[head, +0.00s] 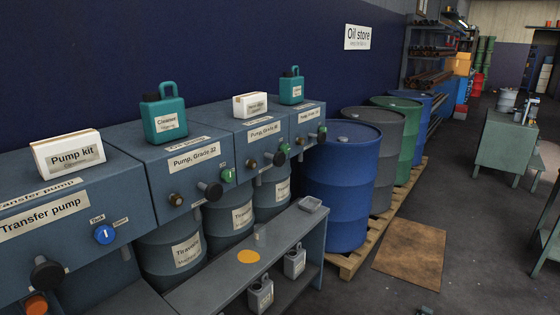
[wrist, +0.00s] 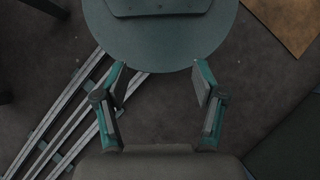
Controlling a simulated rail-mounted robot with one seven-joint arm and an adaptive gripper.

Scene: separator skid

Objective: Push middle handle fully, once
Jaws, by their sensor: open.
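In the head view a row of blue-grey pump cabinets stands along the wall. Black round handles stick out of their fronts: one on the Transfer pump (head: 46,272), one on the Grade 32 pump (head: 210,190), and one on the cabinet behind it (head: 280,158). Another dark handle (head: 308,142) on the farthest cabinet is small and hard to make out. I cannot tell which handle counts as the middle one. My gripper (wrist: 160,78) is open and empty in the wrist view, above the floor. No handle shows in that view.
A low bench (head: 295,235) with a small tray (head: 311,204) stands before the pumps. Teal cans, including one marked Coolant (head: 164,112), and a Pump kit box (head: 69,152) stand on top. A blue drum (head: 342,185) stands beyond. Floor to the right is partly clear.

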